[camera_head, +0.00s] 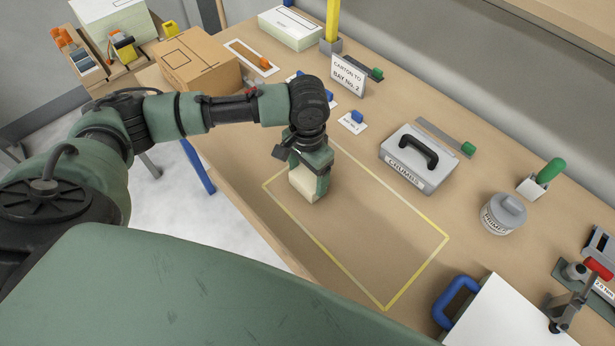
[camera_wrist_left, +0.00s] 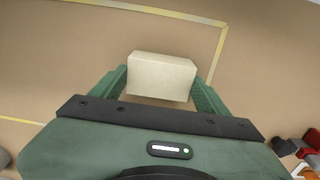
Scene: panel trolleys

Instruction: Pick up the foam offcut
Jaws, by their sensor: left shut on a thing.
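The foam offcut (camera_head: 303,184) is a cream-coloured block. It is between the fingers of my left gripper (camera_head: 311,182), at the left part of the yellow-taped rectangle on the bench. In the left wrist view the foam offcut (camera_wrist_left: 161,77) shows its pale face, with a green finger of my left gripper (camera_wrist_left: 160,88) on each side. The gripper is shut on it. I cannot tell whether the block still touches the bench. My right gripper is not in view.
A grey case (camera_head: 419,163), a round tin (camera_head: 502,215) and a bay sign (camera_head: 348,75) stand beyond the taped area (camera_head: 415,272). A cardboard carton (camera_head: 196,62) is at the back left. A white panel with a blue handle (camera_head: 455,300) is at front right. The taped area is otherwise clear.

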